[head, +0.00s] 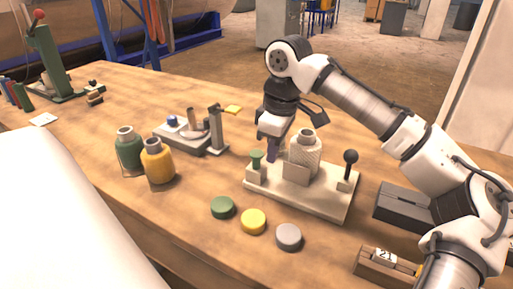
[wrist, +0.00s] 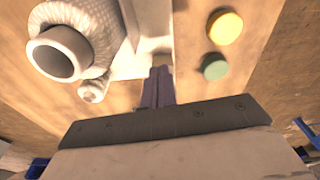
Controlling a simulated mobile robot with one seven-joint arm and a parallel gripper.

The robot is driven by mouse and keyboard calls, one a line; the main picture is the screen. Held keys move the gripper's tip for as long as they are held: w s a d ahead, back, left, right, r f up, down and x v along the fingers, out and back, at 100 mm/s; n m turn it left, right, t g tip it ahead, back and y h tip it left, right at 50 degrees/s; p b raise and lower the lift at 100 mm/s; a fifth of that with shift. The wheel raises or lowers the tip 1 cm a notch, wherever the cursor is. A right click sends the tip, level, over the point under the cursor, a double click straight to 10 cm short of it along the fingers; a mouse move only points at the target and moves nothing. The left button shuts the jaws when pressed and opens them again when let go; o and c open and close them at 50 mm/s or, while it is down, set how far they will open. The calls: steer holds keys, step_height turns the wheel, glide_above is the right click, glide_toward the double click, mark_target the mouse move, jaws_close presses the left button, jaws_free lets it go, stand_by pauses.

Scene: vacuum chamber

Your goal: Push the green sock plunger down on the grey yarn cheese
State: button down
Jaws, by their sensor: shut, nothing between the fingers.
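The grey yarn cheese (head: 305,158) stands upright on the pale base plate (head: 315,204), behind a small upright plate. The green sock plunger (head: 256,160) stands up from a pale block at the base plate's left end. My gripper (head: 272,155) points down between the plunger and the cheese, slightly behind them, its fingers shut and empty. I cannot tell whether it touches either. In the wrist view my gripper (wrist: 160,75) is beside the cheese (wrist: 68,42), whose open tube end faces the camera. I cannot make out the plunger there.
A black ball-topped lever (head: 350,165) stands at the base plate's right end. Green (head: 222,207), yellow (head: 253,221) and grey (head: 288,236) discs lie in front. Green (head: 129,152) and yellow (head: 158,163) yarn packages and a grey fixture (head: 190,138) stand left.

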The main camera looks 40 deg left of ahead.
step_height(320, 180, up, 14)
steer(key=d+p, duration=0.1)
steer(key=shift+w+f, duration=0.2)
steer(key=shift+w, duration=0.05)
steer(key=shift+s+d, duration=0.1)
stand_by(1.1)
